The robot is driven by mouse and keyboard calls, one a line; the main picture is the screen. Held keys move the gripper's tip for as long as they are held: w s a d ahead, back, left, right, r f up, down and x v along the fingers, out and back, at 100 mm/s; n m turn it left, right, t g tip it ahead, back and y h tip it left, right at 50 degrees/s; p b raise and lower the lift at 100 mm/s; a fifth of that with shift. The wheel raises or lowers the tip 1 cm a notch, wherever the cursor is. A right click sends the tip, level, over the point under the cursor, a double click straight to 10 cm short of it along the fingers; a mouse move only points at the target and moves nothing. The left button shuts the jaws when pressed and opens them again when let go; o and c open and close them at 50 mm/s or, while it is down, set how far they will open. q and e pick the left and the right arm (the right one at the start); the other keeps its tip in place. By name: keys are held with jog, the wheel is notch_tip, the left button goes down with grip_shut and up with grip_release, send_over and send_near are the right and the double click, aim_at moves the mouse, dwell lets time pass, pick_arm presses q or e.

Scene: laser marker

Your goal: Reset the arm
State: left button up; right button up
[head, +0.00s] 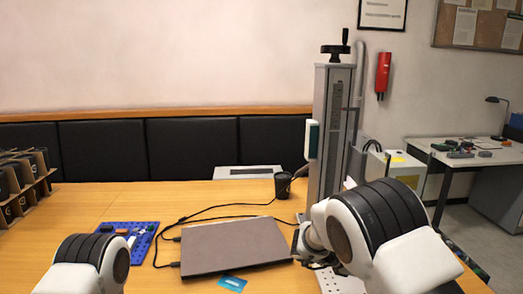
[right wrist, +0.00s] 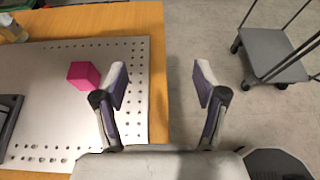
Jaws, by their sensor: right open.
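My right gripper (right wrist: 160,84) is open and empty in the right wrist view. Its fingers are spread over the table's edge, with grey floor showing between and beyond them. The laser marker's upright column (head: 333,130) stands behind my right arm. Only a link of my left arm shows at the bottom left; its gripper is out of view.
A dark closed laptop (head: 234,246), a blue card (head: 232,284), a blue pegboard (head: 142,238), a black mug (head: 282,185) and cables lie on the wooden table (head: 90,205). A cardboard rack (head: 22,185) stands at left. A grey cart (right wrist: 275,55) stands on the floor.

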jog(key=s+d+f+n+t, duration=0.1)
jog(key=s+d+f+n, duration=0.3)
jog(key=f+n, duration=0.2)
jog(key=s+d+f+n+t+y, duration=0.1)
jog(key=s+d+f+n, duration=0.2)
jog(key=f+n, duration=0.35)
jog(key=s+d+f+n+t, duration=0.1)
jog(key=s+d+f+n, duration=0.35)
jog(key=f, duration=0.25)
pick_arm(q)
jog(key=shift+w+r+p, duration=0.4)
jog(key=shift+w+p, duration=0.1)
jog(key=shift+p, duration=0.05)
pick_arm(e)
jog(key=s+a+f+n+g+y, duration=0.1)
jog(key=s+a+f+n+y, duration=0.2)
jog(key=s+n, duration=0.4)
jog(key=s+a+f+n+g+y, duration=0.1)
jog(key=s+a+f+n+y, duration=0.2)
jog(key=n, duration=1.3)
jog(key=s+a+f+n+g+y, duration=0.2)
jog(key=s+a+n+y, duration=0.4)
jog(key=s+a+n, duration=0.3)
jog(key=s+f+n, duration=0.1)
jog(key=s+n, duration=0.2)
jog(key=s, duration=0.1)
jog(key=shift+a+n+y, duration=0.15)
jog(key=shift+n+y, duration=0.15)
